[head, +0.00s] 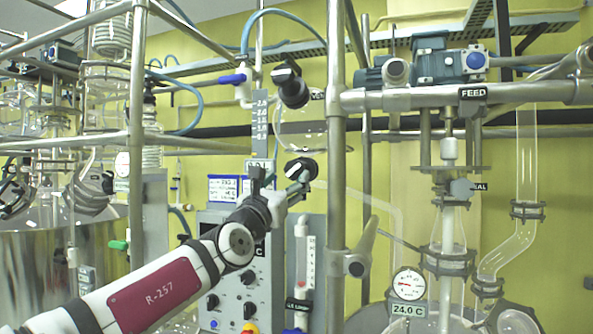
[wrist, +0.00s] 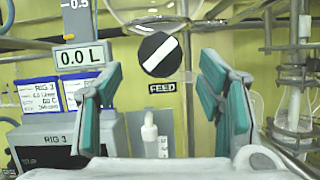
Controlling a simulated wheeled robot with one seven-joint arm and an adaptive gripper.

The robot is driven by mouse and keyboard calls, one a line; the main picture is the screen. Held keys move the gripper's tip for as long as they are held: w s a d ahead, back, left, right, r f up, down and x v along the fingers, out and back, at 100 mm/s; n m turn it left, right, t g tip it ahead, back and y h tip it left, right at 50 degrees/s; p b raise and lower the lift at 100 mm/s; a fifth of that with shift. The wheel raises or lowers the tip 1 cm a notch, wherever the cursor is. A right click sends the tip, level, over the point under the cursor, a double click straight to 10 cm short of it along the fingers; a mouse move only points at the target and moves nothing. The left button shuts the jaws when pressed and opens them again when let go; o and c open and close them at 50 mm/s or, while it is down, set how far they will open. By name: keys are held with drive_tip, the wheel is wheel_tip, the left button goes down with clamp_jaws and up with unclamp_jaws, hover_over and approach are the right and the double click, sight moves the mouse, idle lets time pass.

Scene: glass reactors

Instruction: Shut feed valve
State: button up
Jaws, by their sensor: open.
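The feed valve has a round black knob (wrist: 160,54) with a white bar across it, slanting from lower left to upper right. A FEED label (wrist: 162,87) sits just below it in the wrist view. In the head view the knob (head: 302,168) is just beyond the end of my arm. My gripper (wrist: 161,69) is open, with its green-padded fingers to the left and right of the knob and a gap on both sides. Nothing is held. In the head view my gripper (head: 279,187) is small and partly overlaps the valve area.
A 0.0 L display (wrist: 83,55) and RIG 3 control box (wrist: 55,140) stand left of the knob. A glass vessel (head: 303,127) hangs above it. Another black knob (head: 290,84) is higher up. A steel post (head: 336,150) stands close on the right.

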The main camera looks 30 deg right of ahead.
sight(293, 173)
drive_tip(key=shift+x, duration=3.2)
drive_tip(key=c, duration=1.2)
